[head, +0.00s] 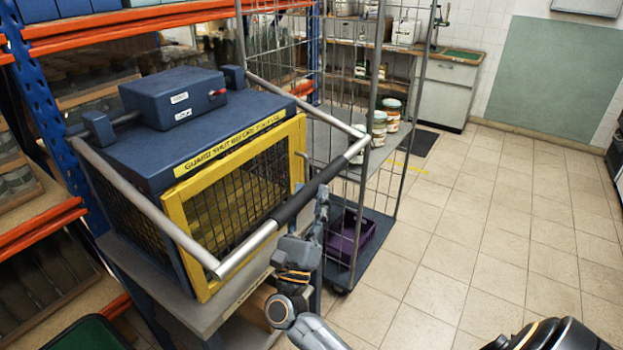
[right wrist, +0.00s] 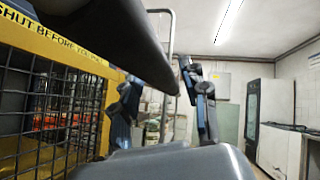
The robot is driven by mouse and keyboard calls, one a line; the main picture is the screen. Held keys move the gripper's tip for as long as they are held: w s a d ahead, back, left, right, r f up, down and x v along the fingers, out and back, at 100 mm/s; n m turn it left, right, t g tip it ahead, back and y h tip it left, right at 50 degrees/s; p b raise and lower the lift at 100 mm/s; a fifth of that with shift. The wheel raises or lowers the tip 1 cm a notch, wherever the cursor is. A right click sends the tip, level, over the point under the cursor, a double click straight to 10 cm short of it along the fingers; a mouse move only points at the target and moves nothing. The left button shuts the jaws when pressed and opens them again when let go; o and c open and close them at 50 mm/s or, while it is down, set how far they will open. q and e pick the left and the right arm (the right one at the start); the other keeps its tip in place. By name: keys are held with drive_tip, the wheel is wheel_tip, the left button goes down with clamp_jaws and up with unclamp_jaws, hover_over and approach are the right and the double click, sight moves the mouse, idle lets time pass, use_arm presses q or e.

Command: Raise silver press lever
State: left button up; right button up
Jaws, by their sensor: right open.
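The press (head: 140,165) is a blue machine with a yellow mesh guard (head: 206,180) at its front. Its silver lever (head: 150,213) is a U-shaped tube with arms along both sides of the press. Its crossbar, with a black grip (head: 296,203), lies low in front of the guard. My right gripper (head: 313,205) is open at the right part of the crossbar. In the right wrist view the dark bar (right wrist: 110,30) crosses above, close to the camera, and the open fingers (right wrist: 163,92) point ahead. I cannot tell whether they touch the bar. My left gripper is out of view.
A wire cage trolley (head: 375,120) with tubs and a purple crate (head: 350,236) stands just right of the press. Orange and blue shelving (head: 37,80) is at the left. The tiled floor (head: 480,220) to the right is clear.

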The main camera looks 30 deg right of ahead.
drive_tip(key=shift+x, duration=1.1)
drive_tip(key=shift+f, duration=0.1)
clamp_jaws()
